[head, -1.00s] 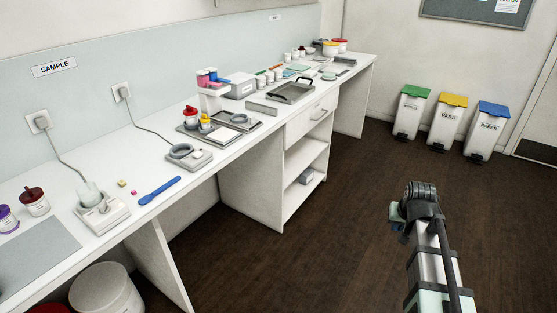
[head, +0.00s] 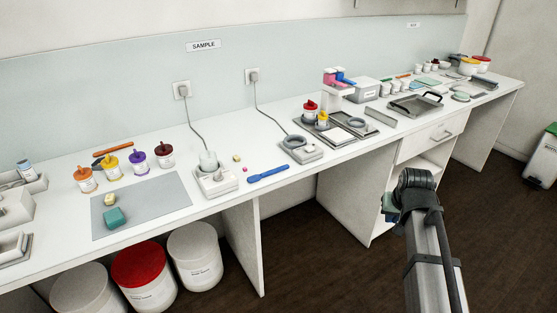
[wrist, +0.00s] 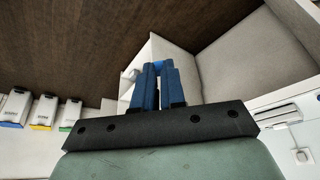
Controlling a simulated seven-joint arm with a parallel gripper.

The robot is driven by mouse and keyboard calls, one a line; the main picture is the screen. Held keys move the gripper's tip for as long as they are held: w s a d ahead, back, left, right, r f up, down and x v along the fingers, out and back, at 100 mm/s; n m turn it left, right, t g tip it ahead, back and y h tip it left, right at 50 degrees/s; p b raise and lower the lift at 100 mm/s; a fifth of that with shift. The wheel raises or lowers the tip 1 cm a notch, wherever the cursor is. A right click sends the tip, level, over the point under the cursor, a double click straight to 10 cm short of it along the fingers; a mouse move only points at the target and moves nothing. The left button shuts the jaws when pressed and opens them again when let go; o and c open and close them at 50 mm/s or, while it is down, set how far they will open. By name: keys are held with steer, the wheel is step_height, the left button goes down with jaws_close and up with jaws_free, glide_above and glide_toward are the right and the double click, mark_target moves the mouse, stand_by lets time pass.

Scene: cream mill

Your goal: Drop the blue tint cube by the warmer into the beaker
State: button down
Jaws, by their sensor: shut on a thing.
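My gripper (wrist: 158,88) shows in the wrist view with its blue fingers close together. It is shut on what looks like the blue tint cube, a small blue thing hard to tell from the fingers. In the head view my gripper (head: 389,207) is over the floor in front of the bench, mostly hidden behind my wrist. A yellow cube (head: 236,158) and a pink cube (head: 244,170) lie right of the warmer.
A ring-topped device (head: 300,149) stands farther right. Cords run to wall sockets.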

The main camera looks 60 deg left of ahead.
steer(key=s+a+r+n, duration=0.2)
steer(key=s+a+r, duration=0.2)
steer(key=s+a, duration=0.7)
steer(key=s+a+r+n+g, duration=0.1)
steer(key=s+a+r, duration=0.3)
steer(key=s+a, duration=0.8)
steer(key=s+a+r+n+g+y, duration=0.1)
steer(key=s+a+r+n, duration=0.2)
steer(key=s+a, duration=0.9)
steer(key=shift+s+a+r+n, duration=0.1)
steer(key=shift+a+r+n, duration=0.1)
steer(key=shift+a+r, duration=0.35)
steer(key=shift+s+a+r+n, duration=0.1)
steer(key=shift+a+r+n, duration=0.15)
steer(key=shift+a, duration=0.35)
steer(key=shift+s+a+r+n+g, duration=0.8)
steer(key=shift+a+r, duration=1.2)
steer(key=shift+a, duration=2.1)
steer(key=shift+s+f, duration=0.15)
steer(key=shift+f, duration=2.85)
steer(key=c, duration=1.1)
jaws_free()
steer(key=v, duration=1.3)
steer(key=shift+s+d+r, duration=0.15)
steer(key=shift+s+r, duration=0.1)
steer(key=shift+r, duration=0.15)
